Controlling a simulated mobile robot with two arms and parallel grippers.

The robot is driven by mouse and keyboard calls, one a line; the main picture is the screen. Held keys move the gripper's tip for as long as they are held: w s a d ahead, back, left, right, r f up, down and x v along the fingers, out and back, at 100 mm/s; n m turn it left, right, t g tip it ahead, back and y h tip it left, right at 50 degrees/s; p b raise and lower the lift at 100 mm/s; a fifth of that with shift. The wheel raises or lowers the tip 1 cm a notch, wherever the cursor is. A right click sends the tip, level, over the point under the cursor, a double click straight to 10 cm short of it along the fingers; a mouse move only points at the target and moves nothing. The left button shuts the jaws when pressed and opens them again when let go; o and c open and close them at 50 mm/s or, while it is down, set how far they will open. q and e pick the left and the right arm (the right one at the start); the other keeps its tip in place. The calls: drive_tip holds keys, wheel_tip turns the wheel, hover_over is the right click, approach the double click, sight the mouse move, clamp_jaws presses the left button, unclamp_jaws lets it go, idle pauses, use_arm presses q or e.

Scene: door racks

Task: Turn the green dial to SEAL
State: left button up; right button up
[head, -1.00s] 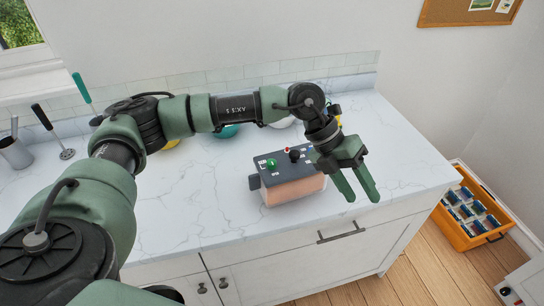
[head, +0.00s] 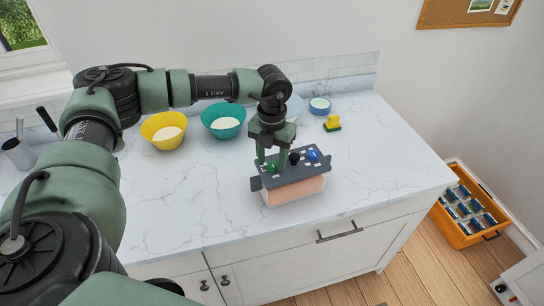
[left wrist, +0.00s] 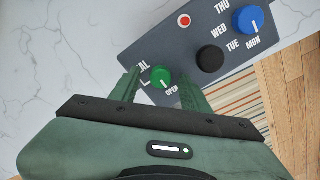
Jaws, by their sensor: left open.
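The green dial (head: 272,168) sits on the dark top panel of a box (head: 295,190) on the counter. In the left wrist view the green dial (left wrist: 161,77) shows its white mark towards the OPEN label (left wrist: 172,89). The end of another label, "AL" (left wrist: 143,63), shows to its upper left; the rest is hidden by a finger. My left gripper (head: 270,161) points down over the dial. Its fingers are open, one on each side of the dial, in the left wrist view (left wrist: 160,80); I cannot tell whether they touch it. My right gripper is not in view.
A black knob (left wrist: 210,59), a blue dial (left wrist: 248,20) with day labels and a red button (left wrist: 184,20) share the panel. Yellow (head: 163,131) and teal (head: 224,121) bowls and a sponge (head: 332,124) stand behind. The counter left of the box is clear.

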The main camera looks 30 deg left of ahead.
use_arm(q)
drive_tip(key=shift+f, duration=0.15)
clamp_jaws()
drive_tip(key=m+b, duration=0.3)
drive_tip(key=shift+f, duration=0.25)
drive_tip(key=m+b, duration=0.4)
drive_tip(key=m, duration=0.1)
drive_tip(key=shift+m, duration=0.3)
drive_tip(key=m+b, duration=0.3)
drive_tip(key=m, duration=0.2)
drive_tip(key=shift+r, duration=0.1)
drive_tip(key=shift+r+m+b, duration=0.15)
drive_tip(key=shift+m+b, duration=0.75)
drive_tip(key=shift+m, duration=1.2)
